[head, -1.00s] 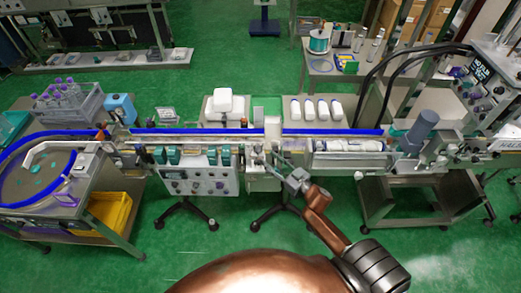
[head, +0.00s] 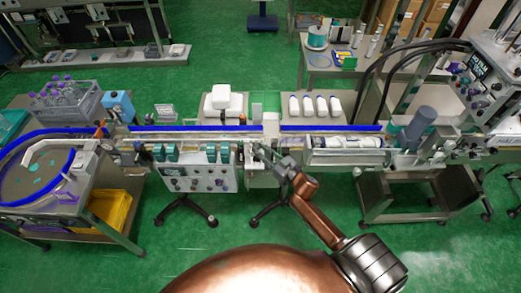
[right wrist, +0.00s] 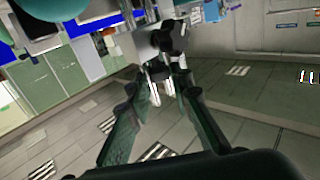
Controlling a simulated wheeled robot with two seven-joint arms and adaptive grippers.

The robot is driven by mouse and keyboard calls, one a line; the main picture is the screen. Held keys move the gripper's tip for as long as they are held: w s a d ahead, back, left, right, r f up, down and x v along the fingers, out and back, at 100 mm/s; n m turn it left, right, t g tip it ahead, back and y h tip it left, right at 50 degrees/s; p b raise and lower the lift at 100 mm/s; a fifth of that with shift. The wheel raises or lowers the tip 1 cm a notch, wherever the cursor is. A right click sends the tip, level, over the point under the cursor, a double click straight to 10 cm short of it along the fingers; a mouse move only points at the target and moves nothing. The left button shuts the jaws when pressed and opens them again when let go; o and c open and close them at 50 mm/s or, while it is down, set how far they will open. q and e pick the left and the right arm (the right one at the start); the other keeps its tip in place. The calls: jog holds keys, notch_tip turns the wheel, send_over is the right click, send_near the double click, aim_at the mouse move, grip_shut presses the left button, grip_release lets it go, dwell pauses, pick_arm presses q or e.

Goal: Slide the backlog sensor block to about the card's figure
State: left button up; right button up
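My right gripper (head: 262,150) reaches the front edge of the conveyor line, right of the white control panel (head: 197,180). In the right wrist view its fingers (right wrist: 167,78) stand apart with a gap between them. A small black block-like part (right wrist: 170,38) lies just beyond the fingertips; it may be the sensor block, but I cannot tell for sure. Whether the fingertips touch it is not clear. In the head view the gripper and small fittings overlap there. A white card on a stand (head: 165,111) is behind the line; its writing is too small to read. My left gripper is not in view.
The blue-edged conveyor (head: 335,128) runs across the view. A rack of purple-capped bottles (head: 66,100) and a yellow bin (head: 112,208) are at left. White bottles (head: 320,105) stand behind the line.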

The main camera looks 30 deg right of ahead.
grip_shut()
jog(key=shift+f, duration=0.55)
jog(key=o, duration=0.6)
grip_release()
jog(key=shift+c, duration=0.2)
jog(key=shift+s, duration=0.1)
jog(key=v, duration=1.2)
